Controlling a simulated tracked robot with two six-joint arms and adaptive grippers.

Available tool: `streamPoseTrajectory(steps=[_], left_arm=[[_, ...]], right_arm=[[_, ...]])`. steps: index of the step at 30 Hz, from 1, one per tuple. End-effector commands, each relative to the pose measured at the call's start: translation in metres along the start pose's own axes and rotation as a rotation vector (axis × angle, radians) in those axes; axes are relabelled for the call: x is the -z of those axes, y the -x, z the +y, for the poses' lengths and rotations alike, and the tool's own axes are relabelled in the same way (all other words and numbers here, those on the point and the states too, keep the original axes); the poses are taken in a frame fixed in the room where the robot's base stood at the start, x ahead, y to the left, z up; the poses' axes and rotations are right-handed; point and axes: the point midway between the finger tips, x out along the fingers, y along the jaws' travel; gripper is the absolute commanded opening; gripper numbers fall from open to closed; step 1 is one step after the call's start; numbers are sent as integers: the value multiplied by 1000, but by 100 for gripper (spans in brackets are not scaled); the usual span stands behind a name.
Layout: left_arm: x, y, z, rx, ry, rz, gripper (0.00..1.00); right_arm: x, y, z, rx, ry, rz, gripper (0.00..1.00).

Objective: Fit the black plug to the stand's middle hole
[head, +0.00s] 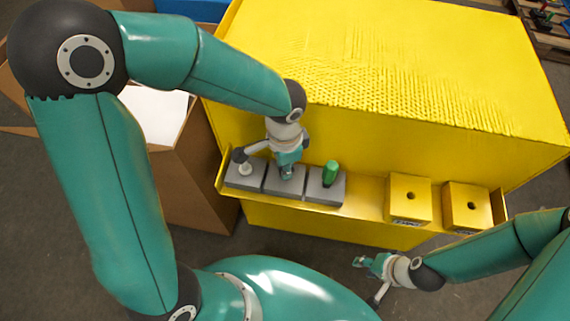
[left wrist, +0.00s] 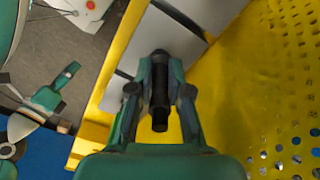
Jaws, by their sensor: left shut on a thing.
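My left gripper (head: 287,170) points down over the middle grey block of the row on the yellow shelf. In the left wrist view it is shut on the black plug (left wrist: 160,92), a dark cylinder between its fingers. The middle grey block (head: 284,182) is largely covered by the gripper, and its hole is hidden. I cannot tell whether the plug's end touches the block or enters it. A green plug (head: 330,173) stands upright in the right grey block (head: 325,194). My right gripper (head: 366,263) hangs below the shelf at the right, apart from the blocks; its fingers are too small to judge.
Two yellow blocks (head: 408,201) (head: 467,207) with open holes sit further right on the shelf (head: 365,200). A large yellow box (head: 400,60) rises behind. A brown carton (head: 180,170) stands at the left.

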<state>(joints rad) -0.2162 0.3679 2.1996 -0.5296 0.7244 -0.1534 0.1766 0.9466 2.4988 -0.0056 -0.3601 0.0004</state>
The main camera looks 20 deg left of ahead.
Motion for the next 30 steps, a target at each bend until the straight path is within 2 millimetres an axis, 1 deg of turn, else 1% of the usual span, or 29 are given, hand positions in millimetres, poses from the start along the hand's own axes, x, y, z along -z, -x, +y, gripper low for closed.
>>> streamPoseTrajectory(steps=[16,17,21,30], left_arm=[[0,-15,0,0,0,0,0],[0,-13,0,0,1,0,22],[0,-13,0,0,1,0,46],[0,-13,0,0,1,0,47]], right_arm=[[0,-13,5,0,0,0,40],[0,-12,4,0,0,0,40],[0,-11,4,0,0,0,40],[0,-11,4,0,0,0,40]])
